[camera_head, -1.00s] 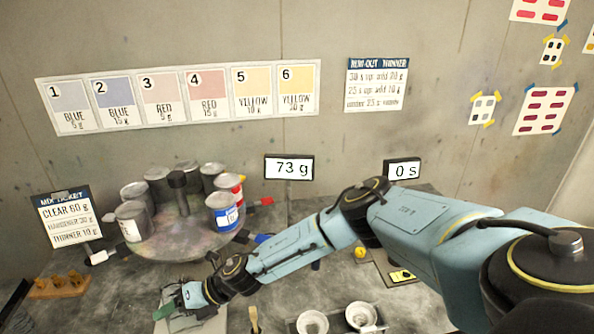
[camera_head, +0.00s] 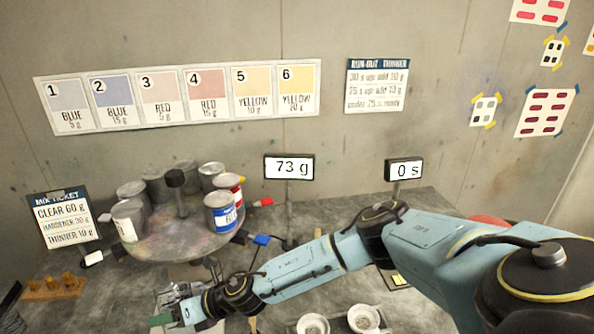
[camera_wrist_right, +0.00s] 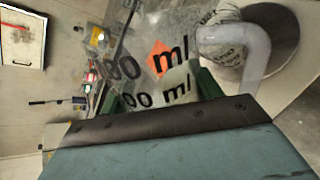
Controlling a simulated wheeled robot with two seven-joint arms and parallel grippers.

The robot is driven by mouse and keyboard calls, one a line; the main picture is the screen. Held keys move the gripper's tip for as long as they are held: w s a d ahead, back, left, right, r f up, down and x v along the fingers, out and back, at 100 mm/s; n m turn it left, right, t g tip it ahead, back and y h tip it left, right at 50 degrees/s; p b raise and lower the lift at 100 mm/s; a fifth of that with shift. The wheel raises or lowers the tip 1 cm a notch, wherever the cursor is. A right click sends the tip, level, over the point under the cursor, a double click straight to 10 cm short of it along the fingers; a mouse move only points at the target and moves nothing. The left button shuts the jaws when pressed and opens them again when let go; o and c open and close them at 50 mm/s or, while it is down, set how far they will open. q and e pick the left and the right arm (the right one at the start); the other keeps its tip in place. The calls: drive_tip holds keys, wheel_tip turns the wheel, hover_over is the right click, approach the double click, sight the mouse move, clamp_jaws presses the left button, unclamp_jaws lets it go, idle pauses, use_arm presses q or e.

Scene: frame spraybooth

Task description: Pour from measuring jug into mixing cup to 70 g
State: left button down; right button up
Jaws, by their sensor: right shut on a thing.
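My right gripper (camera_head: 163,310) is low at the lower left of the head view, with green fingertips. In the right wrist view its green fingers (camera_wrist_right: 158,92) are shut on the measuring jug (camera_wrist_right: 135,55), a clear vessel with black "ml" marks and an orange diamond. The jug appears tilted in that view, and its contents cannot be made out. The scale display (camera_head: 289,167) reads 73 g. I cannot clearly make out the mixing cup in either view. My left gripper is not in view.
A round carousel (camera_head: 170,247) with several paint cans stands on the bench behind my right gripper. A timer display (camera_head: 404,170) reads 0 s. Two white cups (camera_head: 313,325) (camera_head: 363,319) stand at the front. A mix ticket (camera_head: 63,217) and a wooden rack (camera_head: 52,289) are at left.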

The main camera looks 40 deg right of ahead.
drive_tip(key=shift+s+n+t+b, duration=0.3)
drive_tip(key=shift+n+t+b, duration=0.5)
drive_tip(key=shift+b, duration=0.5)
drive_tip(key=shift+r+t, duration=0.1)
drive_tip(key=shift+t, duration=0.2)
drive_tip(key=shift+a+f+n+b, duration=0.1)
drive_tip(key=shift+f+n+b, duration=0.2)
drive_tip(key=shift+b, duration=0.7)
drive_tip(key=shift+s+f+n+t+b, duration=0.2)
drive_tip(key=shift+n+t+b, duration=0.3)
drive_tip(key=shift+b, duration=0.65)
drive_tip(key=shift+s+f+n+t+b, duration=0.15)
drive_tip(key=shift+n+t+b, duration=0.3)
drive_tip(key=shift+b, duration=0.65)
drive_tip(key=shift+w, duration=0.1)
